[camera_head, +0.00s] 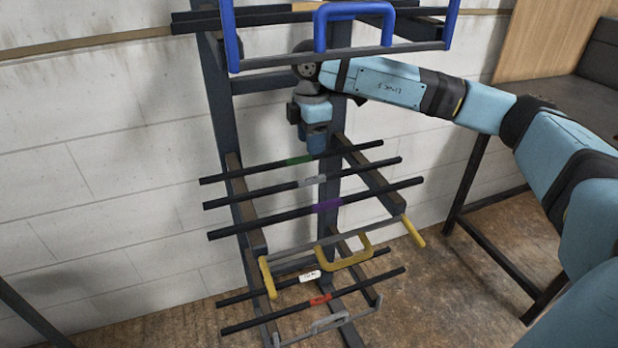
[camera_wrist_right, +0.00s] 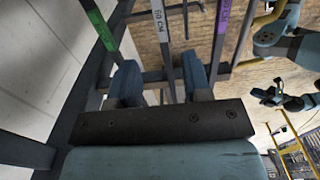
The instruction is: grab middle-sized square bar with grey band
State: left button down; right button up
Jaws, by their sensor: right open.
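The bar with the grey band (camera_head: 312,181) is dark and lies across the middle level of the rack, between the green-banded bar (camera_head: 299,160) and the purple-banded bar (camera_head: 328,206). My right gripper (camera_head: 316,143) points down above these bars, near the green band in the head view. In the right wrist view my right gripper (camera_wrist_right: 160,82) is open, and the grey-banded bar (camera_wrist_right: 158,22) lines up with the gap between its fingers. The green band (camera_wrist_right: 101,27) is left of it and the purple band (camera_wrist_right: 223,18) right. I cannot tell the remaining distance. My left gripper does not show clearly.
The rack's dark upright (camera_head: 222,110) stands near a white block wall (camera_head: 90,160). Blue handles (camera_head: 318,30) sit on the level above, close to my right arm. A yellow-handled bar (camera_head: 345,258) and bars with white and red bands (camera_head: 319,299) are lower down.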

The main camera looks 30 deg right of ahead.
send_over(312, 178)
jog(key=f, duration=0.5)
jog(key=shift+s+a+b, duration=0.1)
jog(key=shift+a+b, duration=0.1)
jog(key=shift+b, duration=0.2)
jog(key=f, duration=0.1)
jog(key=f+b, duration=0.1)
jog(key=f, duration=0.3)
jog(key=shift+d, duration=0.3)
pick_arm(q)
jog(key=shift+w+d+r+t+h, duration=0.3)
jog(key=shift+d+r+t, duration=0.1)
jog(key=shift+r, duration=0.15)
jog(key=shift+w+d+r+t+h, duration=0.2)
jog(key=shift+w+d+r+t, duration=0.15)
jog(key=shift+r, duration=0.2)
pick_arm(e)
jog(key=shift+r, duration=0.15)
grip_shut()
